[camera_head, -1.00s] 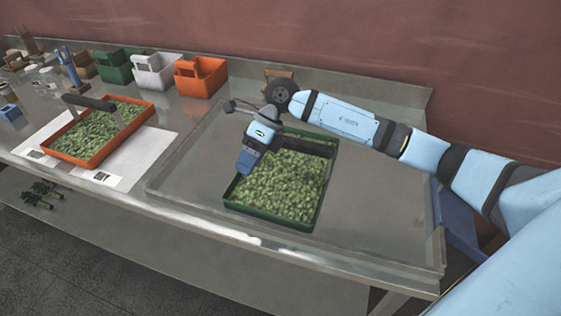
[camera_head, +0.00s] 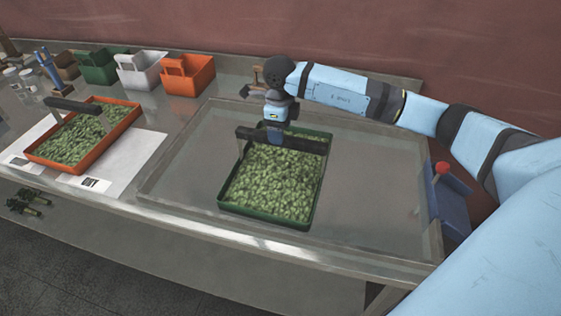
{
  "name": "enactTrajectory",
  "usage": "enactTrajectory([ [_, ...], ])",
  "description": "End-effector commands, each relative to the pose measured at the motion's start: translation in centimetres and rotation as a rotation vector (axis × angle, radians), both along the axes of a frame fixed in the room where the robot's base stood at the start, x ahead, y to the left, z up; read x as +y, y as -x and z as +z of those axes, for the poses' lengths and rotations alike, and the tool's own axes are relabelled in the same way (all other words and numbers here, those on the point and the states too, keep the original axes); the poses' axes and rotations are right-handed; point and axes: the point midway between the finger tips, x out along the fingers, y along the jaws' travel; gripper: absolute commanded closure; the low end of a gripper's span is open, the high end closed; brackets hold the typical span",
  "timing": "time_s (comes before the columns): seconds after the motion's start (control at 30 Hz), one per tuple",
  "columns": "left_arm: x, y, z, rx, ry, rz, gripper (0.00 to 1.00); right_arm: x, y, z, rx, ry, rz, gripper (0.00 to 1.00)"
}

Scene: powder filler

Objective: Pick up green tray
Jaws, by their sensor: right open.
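The green tray (camera_head: 309,212), full of green pellet-like pieces, sits in the shallow metal basin right of the middle. Its dark handle bar (camera_head: 305,144) runs across its top on thin uprights. My right gripper (camera_head: 275,138) is open and points down at the handle's left part, from the far side of the tray. The fingertips are small and partly hidden near the bar, so I cannot tell whether they touch it or straddle it. My left gripper is not in view.
An orange tray (camera_head: 66,166) with a dark handle and similar contents stands on white paper at the left. Green (camera_head: 97,68), white (camera_head: 143,70) and orange (camera_head: 188,76) bins line the back. A blue holder (camera_head: 447,205) stands at the basin's right edge.

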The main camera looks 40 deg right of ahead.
Motion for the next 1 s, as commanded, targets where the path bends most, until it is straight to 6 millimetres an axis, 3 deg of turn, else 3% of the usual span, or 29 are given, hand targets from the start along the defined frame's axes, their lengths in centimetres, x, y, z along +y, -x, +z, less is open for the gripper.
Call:
enactTrajectory([
  [0.33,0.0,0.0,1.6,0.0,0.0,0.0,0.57,-0.1,0.3,-4.5,0.003,-0.001,0.0,0.38],
  [0.6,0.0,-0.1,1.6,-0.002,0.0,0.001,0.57,-0.1,0.3,-5.1,0.0,0.0,0.001,0.38],
  [0.63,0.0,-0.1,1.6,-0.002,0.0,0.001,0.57,-0.1,0.3,-5.1,0.0,0.0,0.001,0.41],
  [0.9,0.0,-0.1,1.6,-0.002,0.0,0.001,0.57,-0.1,0.3,-5.0,0.001,-0.001,0.0,1.0],
  [1.0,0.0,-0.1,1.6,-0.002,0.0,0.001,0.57,-0.1,0.2,-5.0,0.001,-0.001,0.0,1.0],
])
